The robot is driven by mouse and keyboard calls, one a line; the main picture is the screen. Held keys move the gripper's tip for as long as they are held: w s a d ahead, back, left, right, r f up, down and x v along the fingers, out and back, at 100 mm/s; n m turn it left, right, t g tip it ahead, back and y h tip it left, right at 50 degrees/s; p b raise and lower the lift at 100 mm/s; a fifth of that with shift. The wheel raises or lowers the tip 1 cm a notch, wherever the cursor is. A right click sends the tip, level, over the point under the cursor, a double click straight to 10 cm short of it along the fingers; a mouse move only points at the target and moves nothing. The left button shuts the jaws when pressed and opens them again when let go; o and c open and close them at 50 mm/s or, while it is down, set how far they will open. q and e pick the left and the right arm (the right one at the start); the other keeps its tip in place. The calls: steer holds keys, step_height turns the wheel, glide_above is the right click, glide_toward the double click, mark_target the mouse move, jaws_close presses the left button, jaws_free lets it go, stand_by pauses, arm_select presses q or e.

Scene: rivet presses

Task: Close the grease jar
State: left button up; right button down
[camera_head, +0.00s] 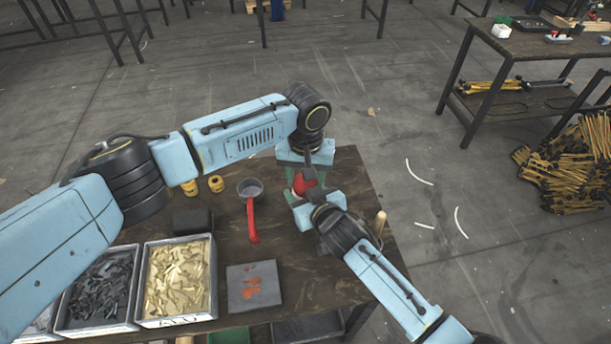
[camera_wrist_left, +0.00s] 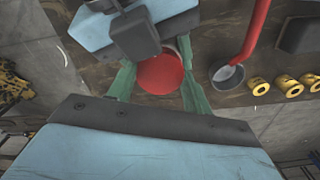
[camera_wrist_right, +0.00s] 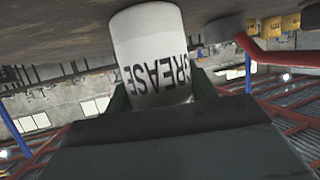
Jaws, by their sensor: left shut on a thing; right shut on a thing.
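The red lid (camera_head: 304,184) shows between the two arms in the head view. The left wrist view looks down on the round lid (camera_wrist_left: 161,74), with a green finger on either side. My left gripper (camera_wrist_left: 158,82) is shut on it. The white grease jar (camera_wrist_right: 152,50), marked GREASE, appears upside down in the right wrist view. My right gripper (camera_wrist_right: 160,92) is shut around its body from the side. The grippers hide the join between lid and jar, so I cannot tell whether the lid is seated.
On the wooden table (camera_head: 222,235), a grey ladle with a red handle (camera_head: 251,215), yellow cylinders (camera_head: 216,183) and a dark block (camera_head: 192,222) lie left of the grippers. Bins (camera_head: 178,318) and a grey plate (camera_head: 240,300) are at the front. A wooden handle (camera_head: 379,222) is at right.

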arm_select(q)
steer(key=o, duration=1.1)
steer(key=shift+r, duration=2.25)
steer(key=shift+c, duration=0.4)
steer(key=shift+d+r+n, duration=0.15)
steer(key=shift+r+n, duration=0.15)
steer(key=shift+n, duration=0.3)
steer(key=r+n, duration=0.1)
steer(key=n, duration=0.2)
steer(key=shift+d+r, duration=0.1)
steer(key=shift+r, duration=0.05)
steer(key=n, duration=0.1)
steer(key=r+n, duration=0.1)
steer(key=n, duration=0.2)
steer(key=shift+a+r, duration=0.25)
steer(key=shift+r, duration=0.05)
